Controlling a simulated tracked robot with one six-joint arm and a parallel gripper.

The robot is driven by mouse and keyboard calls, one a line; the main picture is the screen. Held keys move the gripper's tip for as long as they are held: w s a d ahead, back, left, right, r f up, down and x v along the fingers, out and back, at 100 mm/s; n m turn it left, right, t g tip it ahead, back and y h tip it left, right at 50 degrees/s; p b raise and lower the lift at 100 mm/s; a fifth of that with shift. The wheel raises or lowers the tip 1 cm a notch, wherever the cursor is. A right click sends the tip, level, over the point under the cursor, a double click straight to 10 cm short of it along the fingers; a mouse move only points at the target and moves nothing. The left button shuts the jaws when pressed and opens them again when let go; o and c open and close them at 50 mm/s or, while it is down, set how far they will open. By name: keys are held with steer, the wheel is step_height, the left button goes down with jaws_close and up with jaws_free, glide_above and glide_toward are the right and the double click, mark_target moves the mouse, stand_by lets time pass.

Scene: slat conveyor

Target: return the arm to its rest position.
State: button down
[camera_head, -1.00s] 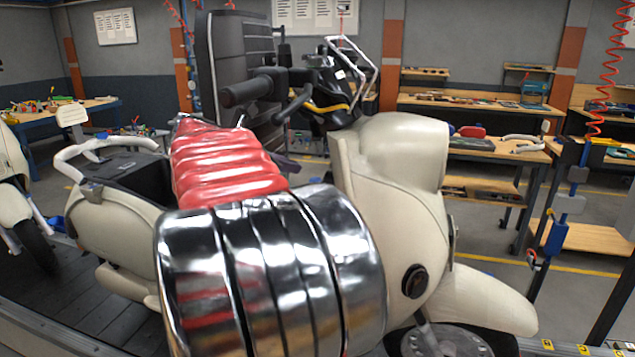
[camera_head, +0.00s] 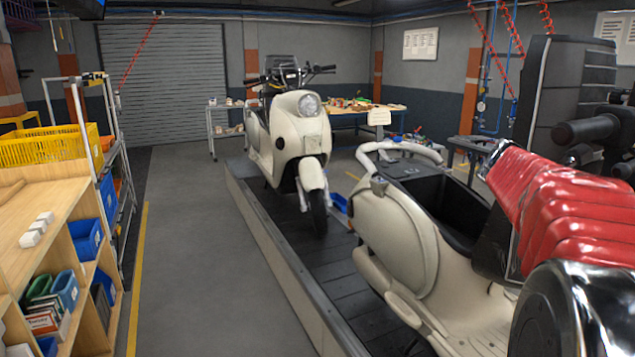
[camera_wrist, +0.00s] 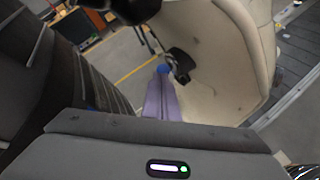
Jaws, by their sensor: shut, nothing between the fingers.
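My arm, with a red ribbed sleeve (camera_head: 575,215) and a chrome part (camera_head: 575,310), reaches in from the right of the head view. It is in front of the nearer cream scooter (camera_head: 405,240) and hides part of it. My gripper does not clearly show in the head view. In the wrist view my gripper (camera_wrist: 163,85) shows as two slim purple fingers lying together, shut and empty. A cream scooter panel (camera_wrist: 225,60) is just to their right. A tall black ribbed panel (camera_wrist: 70,85) is at the left.
A second cream scooter (camera_head: 300,140) stands farther along the slat conveyor (camera_head: 345,285). A wooden shelf (camera_head: 65,200) with bins stands at the left. The floor (camera_head: 200,260) between shelf and conveyor is clear. A tall black panel (camera_head: 575,85) stands behind my arm.

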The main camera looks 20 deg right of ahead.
steer(key=w+a+f+m+t+y, duration=0.1)
steer(key=a+f+m+t+y, duration=0.15)
steer(key=a+f+m, duration=0.5)
steer(key=w+a+f+m+t+y, duration=0.15)
steer(key=a+f+y, duration=0.25)
steer(key=a+f, duration=0.75)
steer(key=s+a+t+y, duration=0.2)
steer(key=s+a, duration=0.1)
steer(key=a, duration=1.2)
steer(key=s+a+t+y, duration=0.2)
steer(key=a+y, duration=0.1)
steer(key=a, duration=1.3)
steer(key=shift+s+a+f+m, duration=0.15)
steer(key=shift+s+f+m, duration=0.15)
steer(key=shift+s+m, duration=0.1)
steer(key=c, duration=2.5)
jaws_free()
steer(key=shift+y, duration=0.25)
